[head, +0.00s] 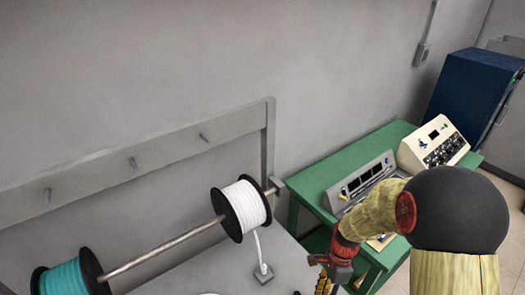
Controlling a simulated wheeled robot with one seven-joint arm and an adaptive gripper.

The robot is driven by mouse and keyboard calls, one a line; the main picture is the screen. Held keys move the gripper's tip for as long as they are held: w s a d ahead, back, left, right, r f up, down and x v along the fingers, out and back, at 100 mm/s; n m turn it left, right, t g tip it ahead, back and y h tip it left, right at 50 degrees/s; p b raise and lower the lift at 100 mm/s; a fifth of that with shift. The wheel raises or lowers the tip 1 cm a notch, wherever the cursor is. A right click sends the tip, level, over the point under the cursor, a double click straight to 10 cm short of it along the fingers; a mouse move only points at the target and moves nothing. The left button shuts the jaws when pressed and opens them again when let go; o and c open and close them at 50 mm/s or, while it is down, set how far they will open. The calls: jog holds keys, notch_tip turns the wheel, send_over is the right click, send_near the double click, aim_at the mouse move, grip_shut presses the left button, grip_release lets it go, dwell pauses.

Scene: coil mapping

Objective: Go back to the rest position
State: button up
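My arm reaches in from the right, and my gripper (335,264) is low in the picture, in front of the green table and right of the grey bench. It is small and partly cut off by the bottom edge, so I cannot tell whether its fingers are open or shut. A white coil (244,205) with black flanges hangs on a metal rod (163,249). A teal coil (67,279) sits on the same rod at the lower left, partly cut off.
A grey rack board (100,168) with several pegs stands along the wall. The green table (309,184) carries a grey instrument (360,184) and a cream instrument (433,146). A blue cabinet (470,92) stands behind. White cord runs down to a small grey block (263,273) on the bench.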

jog(key=s+r+n+t+b, duration=0.4)
jog(key=r+n, duration=0.4)
jog(key=r, duration=0.4)
jog(key=s+a+r+n+t+h+b, duration=0.1)
jog(key=s+r+n+t+b, duration=0.3)
jog(key=r+n, duration=0.5)
jog(key=v, duration=0.3)
jog(key=shift+s, duration=0.5)
jog(key=shift+a+r, duration=0.1)
jog(key=shift+c, duration=0.5)
